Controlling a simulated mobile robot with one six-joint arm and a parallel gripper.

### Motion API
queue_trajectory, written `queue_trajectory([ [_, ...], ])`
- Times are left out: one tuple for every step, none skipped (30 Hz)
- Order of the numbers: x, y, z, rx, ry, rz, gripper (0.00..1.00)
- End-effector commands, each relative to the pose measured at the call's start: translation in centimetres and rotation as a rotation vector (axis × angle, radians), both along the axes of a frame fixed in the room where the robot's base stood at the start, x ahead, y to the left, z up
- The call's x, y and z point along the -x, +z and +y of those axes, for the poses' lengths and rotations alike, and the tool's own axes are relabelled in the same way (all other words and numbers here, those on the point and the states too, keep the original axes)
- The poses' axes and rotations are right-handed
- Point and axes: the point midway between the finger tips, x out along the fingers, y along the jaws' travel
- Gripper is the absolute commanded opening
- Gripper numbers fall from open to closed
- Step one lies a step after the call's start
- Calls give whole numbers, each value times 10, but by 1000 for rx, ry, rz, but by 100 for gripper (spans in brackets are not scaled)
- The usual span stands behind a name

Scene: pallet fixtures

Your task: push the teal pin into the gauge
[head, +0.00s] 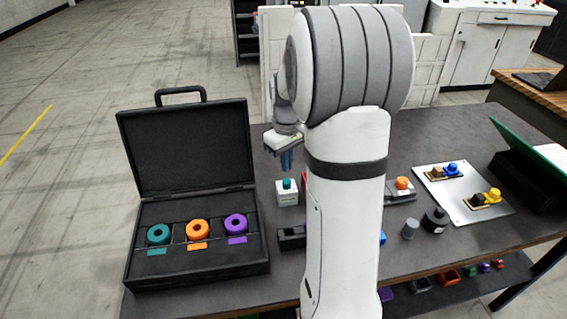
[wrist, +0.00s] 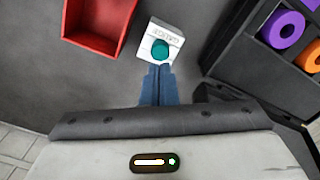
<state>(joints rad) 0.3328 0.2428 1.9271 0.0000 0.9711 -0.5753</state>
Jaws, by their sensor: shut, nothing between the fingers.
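The teal pin (head: 287,184) stands upright in the top of the white gauge (head: 287,197), which sits on the dark table right of the open case. In the wrist view the round teal top of the pin (wrist: 160,50) shows on the white gauge block (wrist: 165,38), beside its printed lettering. My gripper (head: 286,160) points down above the pin in the head view. In the wrist view its blue fingers (wrist: 160,70) are shut together and empty, with their tips just at the near edge of the pin. I cannot tell whether they touch it.
A black case (head: 190,275) with teal, orange and purple rings stands left of the gauge. A red bin (wrist: 98,25) lies beside the gauge in the wrist view. A metal plate (head: 447,207) with connectors is at the right. My arm hides the table's middle.

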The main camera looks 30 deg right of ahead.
Motion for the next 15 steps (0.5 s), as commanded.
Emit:
queue_trajectory([
  [0,9,0,0,0,-1,0],
  [0,12,0,0,0,-1,0],
  [0,15,0,0,0,0,0],
  [0,18,0,0,0,0,0],
  [0,21,0,0,0,0,0],
  [0,24,0,0,0,0,0],
  [0,27,0,0,0,0,0],
  [0,30,0,0,0,0,0],
  [0,33,0,0,0,0,0],
  [0,36,0,0,0,0,0],
  [0,39,0,0,0,0,0],
  [0,42,0,0,0,0,0],
  [0,45,0,0,0,0,0],
  [0,47,0,0,0,0,0],
  [0,51,0,0,0,0,0],
])
